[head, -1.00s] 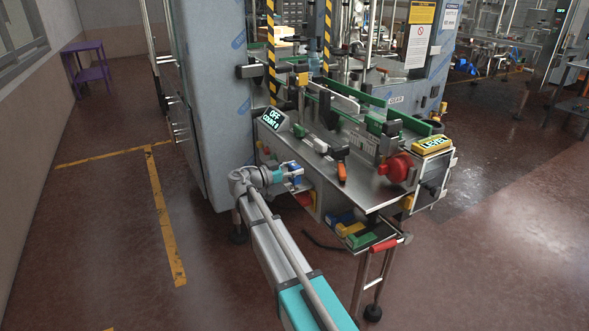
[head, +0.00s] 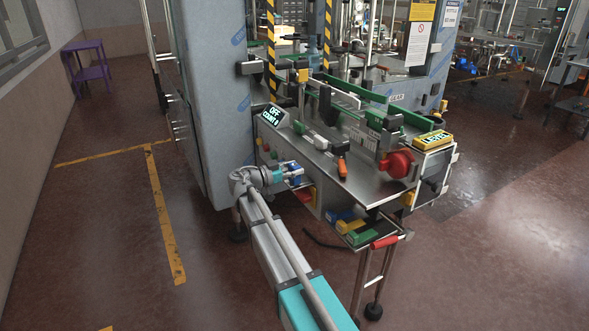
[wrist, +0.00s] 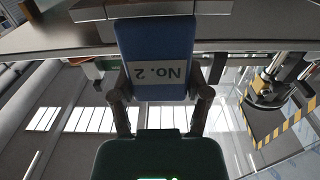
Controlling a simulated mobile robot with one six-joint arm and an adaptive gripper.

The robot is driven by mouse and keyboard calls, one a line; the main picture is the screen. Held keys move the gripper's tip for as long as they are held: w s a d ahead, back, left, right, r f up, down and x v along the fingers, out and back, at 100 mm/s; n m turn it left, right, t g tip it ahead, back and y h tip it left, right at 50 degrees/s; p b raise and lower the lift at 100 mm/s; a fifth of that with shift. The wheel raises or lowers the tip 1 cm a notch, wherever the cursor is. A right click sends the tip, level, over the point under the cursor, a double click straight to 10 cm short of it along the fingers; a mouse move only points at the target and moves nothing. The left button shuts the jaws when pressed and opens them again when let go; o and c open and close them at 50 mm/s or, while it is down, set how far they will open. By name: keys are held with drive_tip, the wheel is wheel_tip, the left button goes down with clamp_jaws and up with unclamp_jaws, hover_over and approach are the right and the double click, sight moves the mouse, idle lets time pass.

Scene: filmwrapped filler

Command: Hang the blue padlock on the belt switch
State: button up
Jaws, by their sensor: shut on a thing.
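My gripper (head: 296,172) is shut on the blue padlock (wrist: 157,45), whose body fills the top middle of the wrist view with its "No. 2" label upside down. A finger lies on each side of the body. In the head view the padlock is a small blue patch (head: 296,180) at the gripper's tip, beside the machine's left front side. The shackle cannot be made out. A red round knob (head: 397,164) stands at the right front of the steel top, apart from the gripper. A small yellow and red part (head: 308,195) shows just below the gripper. I cannot tell which is the belt switch.
The steel top (head: 358,186) carries an orange-handled tool (head: 342,168) and a display (head: 273,116) reading OFF. Blue, yellow and green blocks (head: 352,228) sit on a low shelf with a red handle (head: 384,242). A grey cabinet (head: 214,110) stands behind my arm. Floor to the left is clear.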

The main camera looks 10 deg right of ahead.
drive_tip(key=shift+f+b, duration=0.3)
idle(0.9)
drive_tip(key=o, duration=1.3)
drive_tip(key=v, duration=1.2)
